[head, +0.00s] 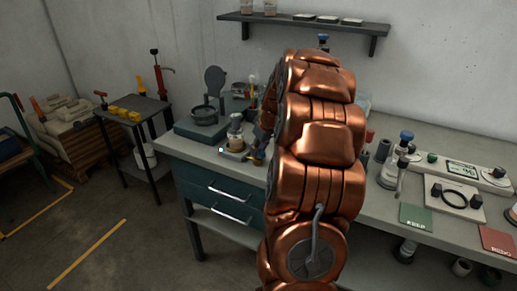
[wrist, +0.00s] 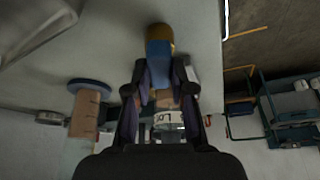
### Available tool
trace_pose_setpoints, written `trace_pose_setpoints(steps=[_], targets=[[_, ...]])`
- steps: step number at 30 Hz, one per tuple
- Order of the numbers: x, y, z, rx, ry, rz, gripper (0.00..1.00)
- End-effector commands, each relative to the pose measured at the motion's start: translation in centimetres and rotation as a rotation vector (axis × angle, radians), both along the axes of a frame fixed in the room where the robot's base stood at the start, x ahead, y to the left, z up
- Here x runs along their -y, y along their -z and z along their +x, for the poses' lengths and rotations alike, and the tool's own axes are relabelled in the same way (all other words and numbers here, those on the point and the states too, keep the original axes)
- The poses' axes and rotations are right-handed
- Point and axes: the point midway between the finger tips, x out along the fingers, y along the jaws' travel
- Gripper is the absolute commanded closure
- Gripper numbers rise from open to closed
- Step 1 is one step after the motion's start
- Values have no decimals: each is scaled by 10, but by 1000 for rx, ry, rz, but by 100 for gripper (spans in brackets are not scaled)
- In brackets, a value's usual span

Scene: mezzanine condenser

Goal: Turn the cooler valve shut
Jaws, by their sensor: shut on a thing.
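The cooler valve seems to be the small fitting with a blue part and a brass-coloured end (wrist: 158,48), seen between my fingers in the wrist view. My gripper (wrist: 158,95) is shut on the blue part, with one dark finger on each side. In the head view a brass-coloured piece (head: 256,160) shows at the bench's left part, beside a glass jar (head: 236,131) on a small base. My copper arm hides much of the gripper there. The valve's exact turn cannot be told.
The grey bench (head: 172,145) has a dark pan-like device (head: 203,115) at its back left.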

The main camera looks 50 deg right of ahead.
Motion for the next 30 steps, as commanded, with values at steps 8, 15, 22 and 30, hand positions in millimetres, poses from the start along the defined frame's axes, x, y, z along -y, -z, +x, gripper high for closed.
trace_pose_setpoints(steps=[8,15,22,30], targets=[[0,1,-1,-1,65,-1,100],[-1,3,-1,-3,233,-2,100],[-2,3,-1,-5,448,-2,100],[-3,2,0,-4,704,-4,100]])
